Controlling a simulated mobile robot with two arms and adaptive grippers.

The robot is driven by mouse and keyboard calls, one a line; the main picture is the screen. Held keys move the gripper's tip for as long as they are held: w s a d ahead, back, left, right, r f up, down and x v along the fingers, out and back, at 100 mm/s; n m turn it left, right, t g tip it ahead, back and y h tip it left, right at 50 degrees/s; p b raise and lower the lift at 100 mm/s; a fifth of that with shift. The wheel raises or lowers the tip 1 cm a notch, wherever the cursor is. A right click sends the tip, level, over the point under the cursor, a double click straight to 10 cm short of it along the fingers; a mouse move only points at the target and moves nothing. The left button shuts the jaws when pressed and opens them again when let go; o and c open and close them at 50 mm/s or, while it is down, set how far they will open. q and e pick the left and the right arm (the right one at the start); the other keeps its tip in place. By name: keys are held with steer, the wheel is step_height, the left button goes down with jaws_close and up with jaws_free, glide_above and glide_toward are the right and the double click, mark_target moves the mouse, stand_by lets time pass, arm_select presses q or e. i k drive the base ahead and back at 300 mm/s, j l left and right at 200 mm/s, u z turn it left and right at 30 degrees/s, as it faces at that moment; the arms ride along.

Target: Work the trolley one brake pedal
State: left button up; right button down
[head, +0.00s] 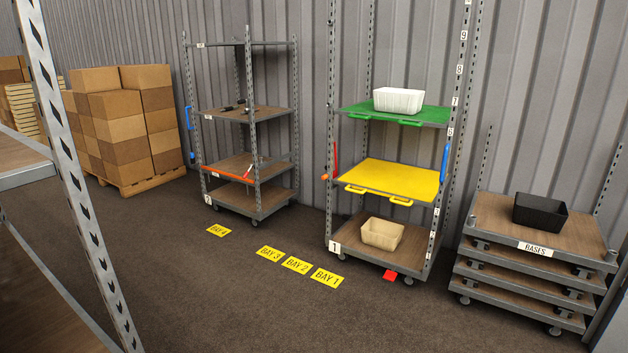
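Trolley one (378,258), marked with a white "1" plate, stands against the corrugated wall right of centre in the head view. A small red brake pedal (390,275) sticks out low at its front edge, near the floor. From here I cannot tell whether the pedal is up or down. The trolley carries a green shelf (432,114) with a white tub (398,100), a yellow shelf (392,181), and a beige tub (382,233) on its wooden base. Neither of my grippers is in view.
Yellow bay signs (327,277) lie on the floor left of trolley one. Another trolley (240,195) stands further left. A stack of bases (530,255) with a black tub (540,212) stands right. A near rack (75,180) blocks the left. The central floor is clear.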

mark_target(391, 276)
steer(key=i+j, duration=0.1)
steer(key=i, duration=1.95)
steer(key=l+z, duration=0.05)
steer(key=l, duration=0.05)
